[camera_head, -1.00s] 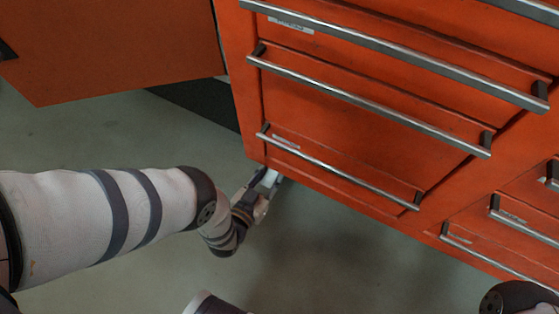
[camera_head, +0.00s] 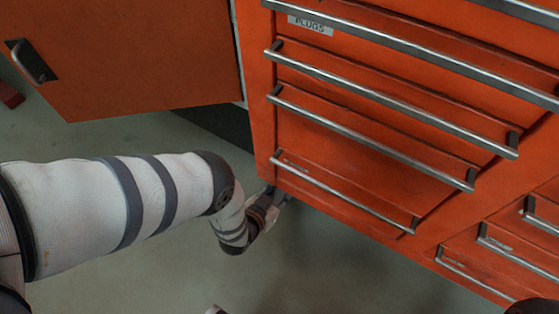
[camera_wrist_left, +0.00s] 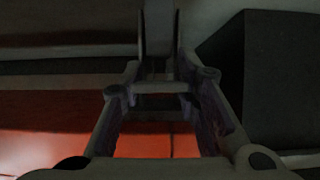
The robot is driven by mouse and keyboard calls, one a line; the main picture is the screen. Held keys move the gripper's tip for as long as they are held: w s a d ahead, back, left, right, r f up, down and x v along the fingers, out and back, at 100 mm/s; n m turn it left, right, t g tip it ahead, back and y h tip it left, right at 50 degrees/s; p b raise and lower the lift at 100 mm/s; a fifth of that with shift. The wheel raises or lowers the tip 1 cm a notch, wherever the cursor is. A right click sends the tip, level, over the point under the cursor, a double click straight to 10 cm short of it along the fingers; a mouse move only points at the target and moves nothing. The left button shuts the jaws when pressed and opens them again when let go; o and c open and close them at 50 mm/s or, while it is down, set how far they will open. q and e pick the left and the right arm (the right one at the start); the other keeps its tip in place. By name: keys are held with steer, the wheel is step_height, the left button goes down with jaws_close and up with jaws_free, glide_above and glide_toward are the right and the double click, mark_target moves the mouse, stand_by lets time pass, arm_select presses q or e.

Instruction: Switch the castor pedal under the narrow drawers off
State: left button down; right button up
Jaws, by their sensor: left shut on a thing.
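My left gripper (camera_head: 274,197) is low at the bottom left corner of the orange cabinet (camera_head: 262,120), below a stack of drawers (camera_head: 350,150). Its fingertips are partly hidden by the cabinet edge and my wrist. In the left wrist view the two fingers of the gripper (camera_wrist_left: 160,80) close in on a small grey crosswise piece, which looks like the castor pedal (camera_wrist_left: 160,88). A grey upright part, probably the castor (camera_wrist_left: 158,30), stands just beyond it. The view is dark, so the pedal's tilt cannot be told.
More drawers (camera_head: 510,255) are at the lower right. Bare grey floor (camera_head: 320,260) lies in front of the cabinet. A dark block (camera_wrist_left: 280,80) stands right of the fingers in the wrist view.

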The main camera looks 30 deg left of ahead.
arm_select(q)
steer(key=shift+w, duration=0.15)
steer(key=c, duration=1.2)
jaws_free()
steer(key=v, duration=1.2)
